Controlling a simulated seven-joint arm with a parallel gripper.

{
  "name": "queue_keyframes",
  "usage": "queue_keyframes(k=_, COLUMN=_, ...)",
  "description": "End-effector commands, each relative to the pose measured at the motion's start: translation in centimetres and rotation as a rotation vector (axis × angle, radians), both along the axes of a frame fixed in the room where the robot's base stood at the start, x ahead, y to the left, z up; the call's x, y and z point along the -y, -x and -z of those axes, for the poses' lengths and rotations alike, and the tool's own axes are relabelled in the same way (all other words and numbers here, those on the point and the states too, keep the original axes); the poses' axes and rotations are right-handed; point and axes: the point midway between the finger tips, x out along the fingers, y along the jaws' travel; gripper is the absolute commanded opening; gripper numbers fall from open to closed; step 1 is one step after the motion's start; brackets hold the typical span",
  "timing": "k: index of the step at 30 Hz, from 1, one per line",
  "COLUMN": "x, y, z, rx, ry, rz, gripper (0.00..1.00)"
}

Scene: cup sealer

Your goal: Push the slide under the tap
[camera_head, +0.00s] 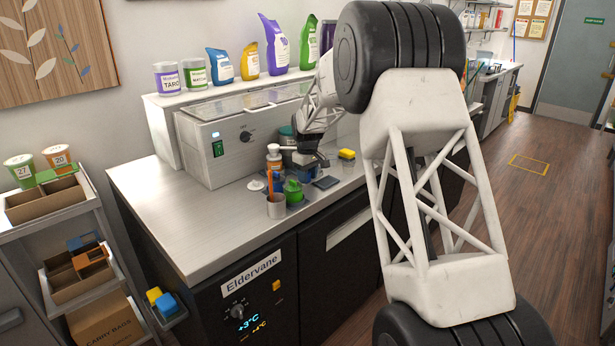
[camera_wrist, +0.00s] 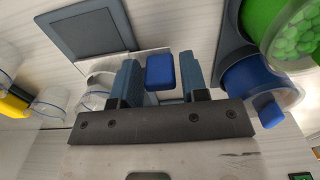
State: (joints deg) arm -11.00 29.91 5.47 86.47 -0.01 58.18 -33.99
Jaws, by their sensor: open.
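My gripper (camera_head: 310,158) is low over the counter beside the sealer box. In the wrist view my gripper (camera_wrist: 159,82) is open, with one blue-grey finger on each side of a small blue block (camera_wrist: 160,70). The block shows gaps to both fingers. It looks like a handle on a pale plate behind it, perhaps the slide; most of that part is hidden. In the head view my gripper and arm hide this spot. I cannot make out the tap for certain in either view.
A dark square pad (camera_head: 326,182) lies near the counter's front; it also shows in the wrist view (camera_wrist: 85,34). A green container (camera_head: 293,190), a cup with an orange tool (camera_head: 276,207) and a bottle (camera_head: 273,157) stand close left. A yellow sponge (camera_head: 347,154) sits right.

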Motion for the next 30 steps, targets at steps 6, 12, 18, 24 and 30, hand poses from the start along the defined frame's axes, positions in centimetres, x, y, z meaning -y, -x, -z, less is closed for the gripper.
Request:
queue_keyframes(k=6, x=0.0, y=0.0, z=-1.6, rx=0.002, ry=-0.001, rz=0.0, gripper=0.4)
queue_keyframes(k=12, x=0.0, y=-0.1, z=-4.1, rx=0.003, ry=0.0, rz=0.0, gripper=0.4)
queue_keyframes(k=18, x=0.0, y=0.0, z=-6.4, rx=0.001, ry=0.0, rz=0.0, gripper=0.4)
queue_keyframes(k=24, x=0.0, y=0.0, z=-7.5, rx=0.0, ry=0.0, rz=0.0, gripper=0.4)
queue_keyframes(k=30, x=0.0, y=0.0, z=-7.6, rx=0.0, ry=0.0, rz=0.0, gripper=0.4)
